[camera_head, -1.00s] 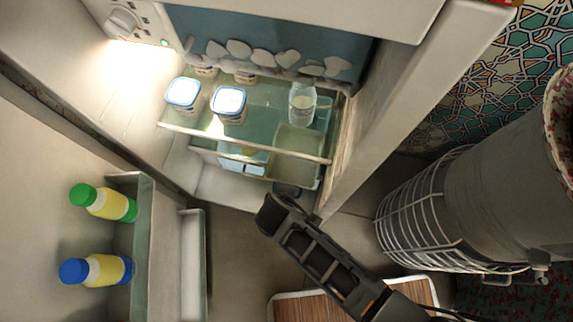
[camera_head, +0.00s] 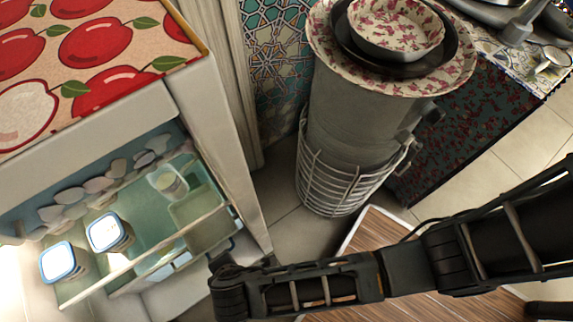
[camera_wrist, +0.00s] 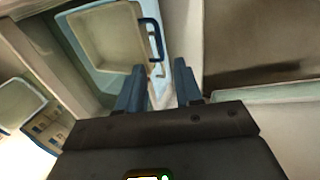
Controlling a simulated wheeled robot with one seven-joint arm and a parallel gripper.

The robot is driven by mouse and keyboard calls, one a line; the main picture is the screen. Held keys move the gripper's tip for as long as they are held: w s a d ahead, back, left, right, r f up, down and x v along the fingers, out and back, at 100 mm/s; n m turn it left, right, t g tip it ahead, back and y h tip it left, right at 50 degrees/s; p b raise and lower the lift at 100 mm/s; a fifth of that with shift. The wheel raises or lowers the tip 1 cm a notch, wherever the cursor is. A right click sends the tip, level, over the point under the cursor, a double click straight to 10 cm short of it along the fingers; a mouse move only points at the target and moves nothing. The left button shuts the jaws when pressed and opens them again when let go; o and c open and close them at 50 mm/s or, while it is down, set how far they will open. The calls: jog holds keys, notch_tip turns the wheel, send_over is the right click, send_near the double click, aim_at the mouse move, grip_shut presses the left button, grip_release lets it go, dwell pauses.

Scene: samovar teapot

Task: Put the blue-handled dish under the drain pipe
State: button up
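The blue-handled dish (camera_wrist: 103,40) is a square beige dish with a dark blue handle (camera_wrist: 155,38). It shows in the wrist view, ahead of my gripper (camera_wrist: 158,82), inside the open fridge. My gripper's two fingers are apart with nothing seen between them; the handle lies just beyond their tips, apart from them as far as I can tell. In the head view, a square dish shape (camera_head: 203,212) shows through the glass shelf, and my gripper (camera_head: 222,268) is low beside the fridge edge. A grey cylinder (camera_head: 350,125) with a tap-like fitting stands right of the fridge. I cannot identify the drain pipe for certain.
White tubs with blue lids (camera_head: 108,232) and a glass (camera_head: 168,183) stand on the fridge's glass shelf. An apple-patterned cover (camera_head: 90,60) lies on the fridge. A wire rack (camera_head: 335,180) surrounds the cylinder's base. A wood-topped surface (camera_head: 390,260) lies under my arm.

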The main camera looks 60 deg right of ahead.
jog(key=s+d+r+m+t+y, duration=0.35)
jog(key=s+d+r+m, duration=0.35)
jog(key=s+d, duration=0.4)
jog(key=s+d+r+m+t, duration=0.2)
jog(key=d+r, duration=0.1)
jog(key=r, duration=0.6)
jog(key=s+d+r+m+t+h, duration=0.1)
jog(key=s+d+r+m+t, duration=0.1)
jog(key=r, duration=0.7)
jog(key=s+d+r+m+t+h, duration=0.1)
jog(key=s+d+r+m+t, duration=0.2)
jog(key=r, duration=0.6)
jog(key=shift+s+d+r, duration=0.15)
jog(key=shift+d+r, duration=0.1)
jog(key=shift+d, duration=0.3)
